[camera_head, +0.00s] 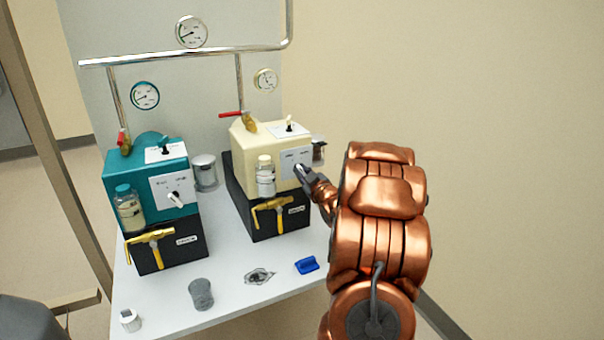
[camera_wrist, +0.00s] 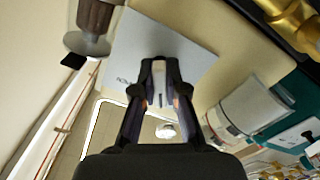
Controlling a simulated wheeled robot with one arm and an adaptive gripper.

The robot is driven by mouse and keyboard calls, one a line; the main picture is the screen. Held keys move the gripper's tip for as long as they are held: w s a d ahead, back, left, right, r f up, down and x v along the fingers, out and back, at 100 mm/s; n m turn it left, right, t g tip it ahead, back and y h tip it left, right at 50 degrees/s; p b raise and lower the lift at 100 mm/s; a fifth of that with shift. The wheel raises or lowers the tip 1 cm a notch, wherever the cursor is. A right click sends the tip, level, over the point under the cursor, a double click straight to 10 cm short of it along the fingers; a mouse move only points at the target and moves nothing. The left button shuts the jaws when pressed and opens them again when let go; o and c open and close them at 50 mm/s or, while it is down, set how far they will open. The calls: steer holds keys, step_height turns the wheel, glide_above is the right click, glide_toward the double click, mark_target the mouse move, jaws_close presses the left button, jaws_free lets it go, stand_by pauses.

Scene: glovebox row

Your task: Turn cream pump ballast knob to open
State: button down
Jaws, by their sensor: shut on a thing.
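The cream pump (camera_head: 243,143) stands on a black base at the right of the bench. Its front carries a pale ballast plate (camera_head: 290,156), which also shows in the wrist view (camera_wrist: 185,55). My gripper (camera_head: 301,171) reaches this plate from the right. In the wrist view my gripper (camera_wrist: 160,85) is shut on the pale ballast knob (camera_wrist: 159,68) in front of the plate. The fingers cover most of the knob, so I cannot tell which marking it points to. Part of the plate's lettering shows left of the fingers.
A teal pump (camera_head: 143,176) with its own knob (camera_head: 175,199) stands left. A labelled bottle (camera_head: 265,176) is close to my gripper, above the brass valve (camera_head: 268,208).

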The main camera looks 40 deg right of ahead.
steer(key=shift+m+p, duration=0.3)
steer(key=shift+r+m+p, duration=0.2)
steer(key=shift+m+p, duration=0.6)
steer(key=shift+p, duration=0.05)
steer(key=shift+a+f+m+p, duration=0.15)
steer(key=shift+m+p, duration=1.05)
steer(key=shift+m, duration=0.6)
steer(key=c, duration=1.2)
jaws_free()
steer(key=v, duration=1.2)
